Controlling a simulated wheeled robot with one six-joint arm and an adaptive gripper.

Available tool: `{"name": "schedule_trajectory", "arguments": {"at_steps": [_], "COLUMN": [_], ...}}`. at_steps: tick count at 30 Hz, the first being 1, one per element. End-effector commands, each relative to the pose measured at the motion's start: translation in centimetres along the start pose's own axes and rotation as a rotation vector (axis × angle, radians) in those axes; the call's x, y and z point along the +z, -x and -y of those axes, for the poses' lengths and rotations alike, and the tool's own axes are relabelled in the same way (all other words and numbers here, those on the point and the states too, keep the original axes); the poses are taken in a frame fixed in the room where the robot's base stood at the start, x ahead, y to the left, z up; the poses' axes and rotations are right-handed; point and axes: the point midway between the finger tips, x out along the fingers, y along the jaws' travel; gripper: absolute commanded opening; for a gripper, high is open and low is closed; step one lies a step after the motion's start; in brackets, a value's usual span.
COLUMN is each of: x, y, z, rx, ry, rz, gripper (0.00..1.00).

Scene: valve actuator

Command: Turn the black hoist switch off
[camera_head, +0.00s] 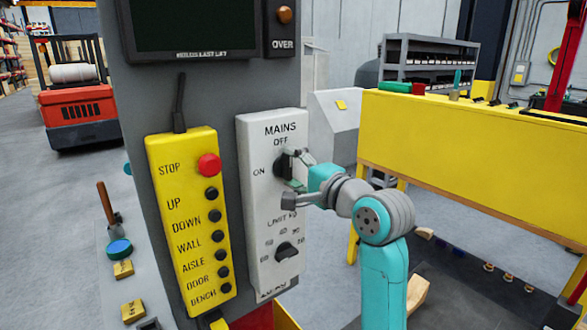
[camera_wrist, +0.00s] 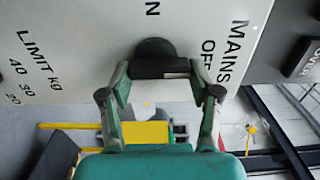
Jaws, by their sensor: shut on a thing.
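The black hoist switch (camera_head: 282,164) is a round knob on the white MAINS panel (camera_head: 262,205), with ON printed at its left and OFF above it. It shows as a dark knob (camera_wrist: 155,52) in the wrist view, with a bar across its front. My gripper (camera_head: 296,171) reaches in from the right and is shut on the knob. In the wrist view, my gripper's fingers (camera_wrist: 160,76) sit on either side of the bar. The fingers partly hide the knob in the head view, and I cannot tell for sure which mark it points to.
A second black knob (camera_head: 286,251), marked LIMIT kg, sits lower on the panel. A yellow pendant (camera_head: 190,225) with a red STOP button (camera_head: 208,165) hangs to the left. A dark display (camera_head: 190,28) is above. A yellow bench (camera_head: 480,150) stands right.

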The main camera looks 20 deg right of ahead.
Motion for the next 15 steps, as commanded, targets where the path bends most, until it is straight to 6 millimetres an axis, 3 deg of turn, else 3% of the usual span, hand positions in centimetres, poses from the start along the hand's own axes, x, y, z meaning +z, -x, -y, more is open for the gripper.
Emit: {"name": "schedule_trajectory", "arguments": {"at_steps": [9, 10, 12, 15], "x": [-0.03, -0.03, -0.03, -0.03], "y": [-0.01, -0.01, -0.01, -0.01], "z": [-0.13, -0.13, -0.11, -0.08], "rx": [0.003, 0.003, 0.002, 0.002], "ry": [-0.002, -0.002, -0.001, -0.001], "rz": [0.0, -0.001, -0.001, -0.001], "gripper": [0.28, 0.7, 0.87, 0.88]}}
